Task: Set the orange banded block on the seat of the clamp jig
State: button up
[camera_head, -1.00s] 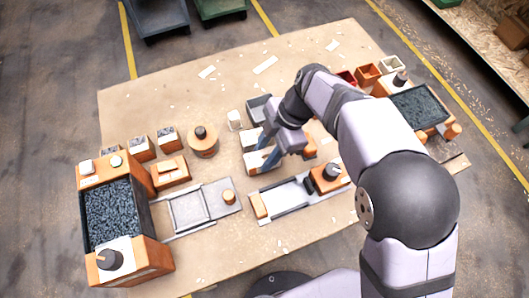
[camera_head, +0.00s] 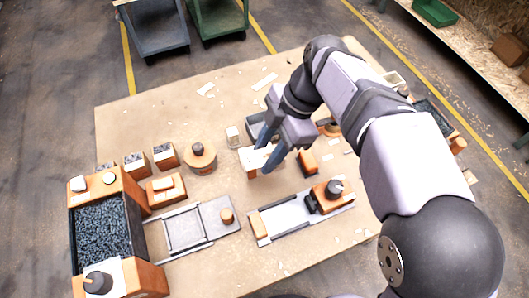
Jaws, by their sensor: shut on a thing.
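My gripper (camera_head: 265,156) is above the middle of the table, its two dark fingers pointing down and left. It is shut on a block with a white top and orange sides (camera_head: 254,158), which I take to be the orange banded block; the fingers hide part of it. The clamp jig (camera_head: 285,215) lies below it in the picture, apart from the block. It has a pale flat seat (camera_head: 287,214), an orange end piece at the left and an orange body with a dark knob (camera_head: 334,187) at the right. Nothing rests on the seat.
A small orange block with a dark side (camera_head: 308,162) stands between my gripper and the jig. A grey frame with an orange knob (camera_head: 227,215) lies left of the jig. A bin of dark pellets (camera_head: 103,228) stands far left. A round orange piece (camera_head: 200,157) stands left.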

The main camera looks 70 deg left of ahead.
jog(key=w+f+b, duration=0.1)
jog(key=b, duration=0.2)
jog(key=shift+w+a, duration=0.15)
jog(key=shift+a, duration=0.05)
jog(key=shift+w+d+b, duration=0.15)
jog(key=shift+w+b, duration=0.25)
jog(key=shift+b, duration=0.6)
jog(key=d+f+b, duration=0.2)
jog(key=d+b, duration=0.3)
jog(key=d, duration=0.5)
jog(key=shift+s+d+n, duration=0.3)
jog(key=shift+s+d, duration=0.05)
jog(key=shift+f+b, duration=0.15)
jog(key=shift+b, duration=0.15)
jog(key=shift+f+b, duration=2.2)
jog(key=shift+f, duration=0.4)
jog(key=shift+f, duration=0.25)
jog(key=o, duration=1.2)
jog(key=shift+c, duration=0.2)
